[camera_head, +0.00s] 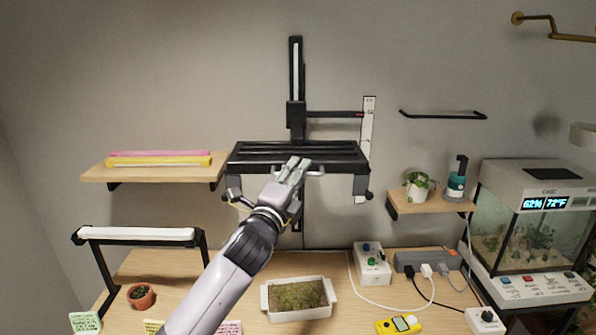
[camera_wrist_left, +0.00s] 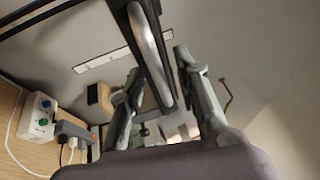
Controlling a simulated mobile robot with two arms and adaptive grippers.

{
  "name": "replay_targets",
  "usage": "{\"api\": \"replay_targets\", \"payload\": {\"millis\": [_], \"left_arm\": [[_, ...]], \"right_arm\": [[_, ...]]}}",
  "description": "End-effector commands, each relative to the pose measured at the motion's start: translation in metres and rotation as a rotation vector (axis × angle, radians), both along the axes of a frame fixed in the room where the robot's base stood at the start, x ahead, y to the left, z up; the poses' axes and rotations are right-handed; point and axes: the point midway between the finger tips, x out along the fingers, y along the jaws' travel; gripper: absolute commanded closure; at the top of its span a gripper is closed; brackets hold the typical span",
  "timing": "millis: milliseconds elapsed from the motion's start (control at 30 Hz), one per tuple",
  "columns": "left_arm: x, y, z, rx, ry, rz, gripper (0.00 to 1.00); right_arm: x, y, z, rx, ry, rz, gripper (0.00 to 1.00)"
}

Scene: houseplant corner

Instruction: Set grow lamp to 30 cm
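The black grow lamp (camera_head: 335,158) hangs from a bracket on a vertical wall rail (camera_head: 297,75). A thin side arm (camera_head: 335,114) runs from the rail's slider to a white upright scale (camera_head: 367,135); its markings are too small to read. The scale also shows in the left wrist view (camera_wrist_left: 95,63). My left gripper (camera_head: 298,165) is at the lamp's front, near its middle. In the left wrist view its fingers (camera_wrist_left: 160,70) are spread, with a dark bar with a silver strip (camera_wrist_left: 146,40) between them; contact is unclear. My right gripper is not seen.
A white tray of greenery (camera_head: 297,314) stands on the table below. A control box (camera_head: 371,262) and power strip (camera_head: 425,261) sit right of it. Shelves flank the lamp, left (camera_head: 155,172) and right (camera_head: 432,205). A fish tank (camera_head: 535,235) stands far right.

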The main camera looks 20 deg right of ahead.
Motion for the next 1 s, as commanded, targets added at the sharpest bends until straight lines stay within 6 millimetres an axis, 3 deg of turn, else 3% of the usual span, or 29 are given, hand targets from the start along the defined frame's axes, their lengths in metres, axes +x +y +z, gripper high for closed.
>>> {"api": "replay_targets", "payload": {"millis": [400, 833, 1000], "left_arm": [[0.0040, -0.0032, 0.0010, -0.001, -0.001, 0.000, 0.71], [0.0039, -0.0031, 0.0006, 0.000, 0.000, 0.000, 0.99], [0.0039, -0.0031, 0.0005, 0.000, 0.000, 0.000, 1.00]], "right_arm": [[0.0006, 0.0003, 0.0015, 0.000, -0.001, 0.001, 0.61], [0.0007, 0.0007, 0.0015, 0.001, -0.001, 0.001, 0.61], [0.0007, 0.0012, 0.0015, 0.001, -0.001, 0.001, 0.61]]}}
